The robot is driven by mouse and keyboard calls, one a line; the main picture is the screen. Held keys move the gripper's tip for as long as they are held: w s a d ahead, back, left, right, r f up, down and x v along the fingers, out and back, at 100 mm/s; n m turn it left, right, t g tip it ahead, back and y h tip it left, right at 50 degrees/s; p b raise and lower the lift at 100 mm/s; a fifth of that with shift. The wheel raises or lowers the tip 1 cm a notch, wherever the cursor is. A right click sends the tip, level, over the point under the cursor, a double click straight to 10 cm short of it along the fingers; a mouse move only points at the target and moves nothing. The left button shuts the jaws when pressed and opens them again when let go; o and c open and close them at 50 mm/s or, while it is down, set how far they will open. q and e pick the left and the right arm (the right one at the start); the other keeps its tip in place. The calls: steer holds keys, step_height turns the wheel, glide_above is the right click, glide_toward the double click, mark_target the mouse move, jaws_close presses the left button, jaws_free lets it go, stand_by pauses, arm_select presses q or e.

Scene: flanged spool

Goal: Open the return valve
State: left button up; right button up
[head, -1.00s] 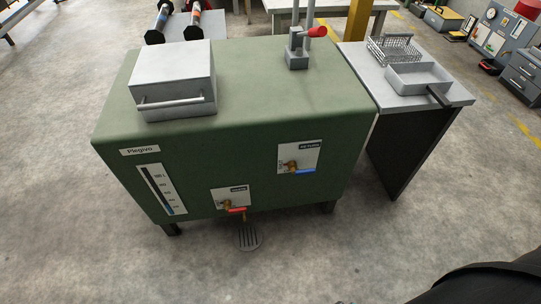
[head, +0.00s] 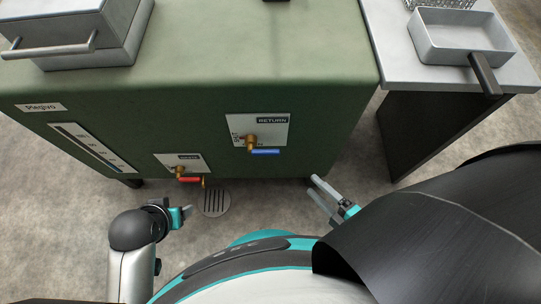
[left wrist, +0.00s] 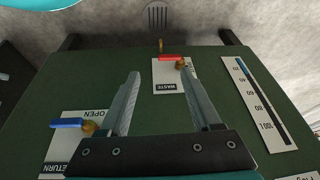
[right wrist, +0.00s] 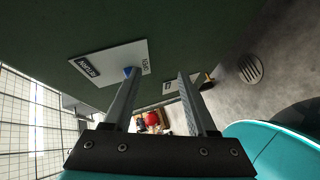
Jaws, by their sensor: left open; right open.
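The return valve has a brass body (head: 250,141) and a blue lever (head: 265,152) that lies level, pointing right, on a white plate marked RETURN (head: 272,121) on the green tank's front. The lever also shows in the left wrist view (left wrist: 67,123). In the right wrist view, its blue end (right wrist: 128,71) is mostly hidden behind a finger. My right gripper (head: 316,189) is open and empty, below and right of the valve, apart from it. My left gripper (head: 188,212) is open and empty, low in front of the tank; its jaws show in the left wrist view (left wrist: 160,80).
The waste valve, with a red lever (head: 189,180), sits lower left on the tank (head: 200,90). A floor drain (head: 214,203) lies below it. A grey side table (head: 390,60) with a handled tray (head: 462,38) stands at the right. A lidded box (head: 110,35) tops the tank.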

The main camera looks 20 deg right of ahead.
step_height(320, 180, up, 4)
steer(key=s+a+f+n+t+y+b, duration=0.1)
steer(key=a+n+t+y+b, duration=0.1)
steer(key=n+y, duration=0.15)
arm_select(q)
step_height(320, 180, up, 7)
steer(key=d+t, duration=0.1)
arm_select(e)
steer(key=n, duration=0.1)
glide_toward(273, 156)
steer(key=w, duration=0.1)
steer(key=b+x, duration=0.2)
steer(key=x, duration=0.6)
steer(key=shift+a+r, duration=0.2)
steer(key=shift+a, duration=0.05)
arm_select(q)
steer(key=w+d+t+h+b, duration=0.1)
steer(key=w+d+t+h, duration=0.1)
steer(key=w+d+t, duration=0.1)
steer(key=shift+w+d+f+t, duration=0.4)
steer(key=shift+d+t, duration=0.2)
steer(key=shift+d, duration=0.4)
arm_select(e)
steer(key=shift+x, duration=1)
jaws_close()
